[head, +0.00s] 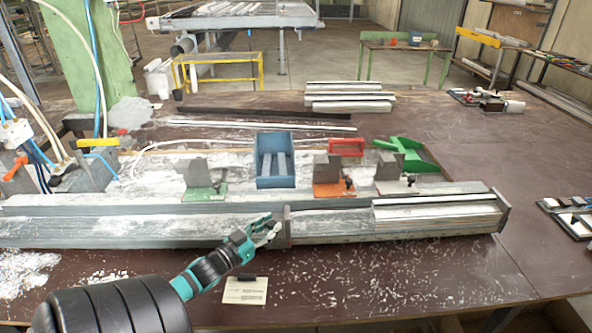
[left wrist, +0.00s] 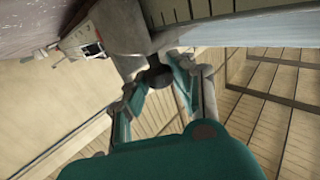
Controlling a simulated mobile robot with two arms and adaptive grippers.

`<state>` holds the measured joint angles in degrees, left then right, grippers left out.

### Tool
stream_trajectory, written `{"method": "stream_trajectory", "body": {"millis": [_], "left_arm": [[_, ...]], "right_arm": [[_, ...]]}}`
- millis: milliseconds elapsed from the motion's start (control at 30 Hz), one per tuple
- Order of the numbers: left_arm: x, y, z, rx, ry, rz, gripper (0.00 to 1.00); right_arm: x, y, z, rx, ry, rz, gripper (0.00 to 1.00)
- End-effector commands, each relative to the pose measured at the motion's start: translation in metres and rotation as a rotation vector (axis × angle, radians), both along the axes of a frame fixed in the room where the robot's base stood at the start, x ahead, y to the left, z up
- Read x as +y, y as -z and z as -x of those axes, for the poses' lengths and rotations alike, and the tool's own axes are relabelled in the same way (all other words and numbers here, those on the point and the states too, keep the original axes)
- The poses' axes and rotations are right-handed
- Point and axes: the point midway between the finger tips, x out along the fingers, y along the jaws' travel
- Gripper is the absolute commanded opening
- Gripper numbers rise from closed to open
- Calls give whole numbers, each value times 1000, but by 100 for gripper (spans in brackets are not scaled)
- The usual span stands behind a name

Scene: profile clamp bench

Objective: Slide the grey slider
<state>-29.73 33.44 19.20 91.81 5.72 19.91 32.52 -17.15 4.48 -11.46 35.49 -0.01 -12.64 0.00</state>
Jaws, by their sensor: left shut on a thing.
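The grey slider (head: 285,228) is an upright grey block across the long metal rail (head: 130,228), near the middle of the bench. My left gripper (head: 268,231) is at the slider's left front side. In the left wrist view, my left gripper (left wrist: 156,88) is shut on a dark round knob (left wrist: 156,76) on the underside of the grey slider (left wrist: 122,40). The fingers hide part of the knob. My right gripper is in neither view.
A bundle of metal profiles (head: 435,212) lies on the rail to the right. Behind the rail stand a green-based clamp (head: 203,178), a blue bin (head: 275,160), an orange-based clamp (head: 331,177) and another clamp (head: 390,175). A paper card (head: 245,291) lies in front.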

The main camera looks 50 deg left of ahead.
Motion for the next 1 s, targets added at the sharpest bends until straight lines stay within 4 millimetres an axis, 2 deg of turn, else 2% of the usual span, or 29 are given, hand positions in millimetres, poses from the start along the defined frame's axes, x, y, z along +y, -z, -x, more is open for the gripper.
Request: {"method": "stream_trajectory", "body": {"millis": [100, 233, 667, 700, 767, 1000], "left_arm": [[12, 0, 14, 2, -1, 0, 0], [18, 0, 22, 0, 0, 1, 0], [21, 1, 25, -1, -1, 1, 0], [21, 1, 25, -1, 0, 1, 27], [21, 1, 25, -1, 0, 1, 35], [21, 1, 25, -1, 0, 1, 35]], "right_arm": [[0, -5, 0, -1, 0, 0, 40], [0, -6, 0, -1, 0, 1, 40], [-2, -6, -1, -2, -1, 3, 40], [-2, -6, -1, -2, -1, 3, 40], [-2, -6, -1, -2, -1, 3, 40], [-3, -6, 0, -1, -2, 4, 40]]}}
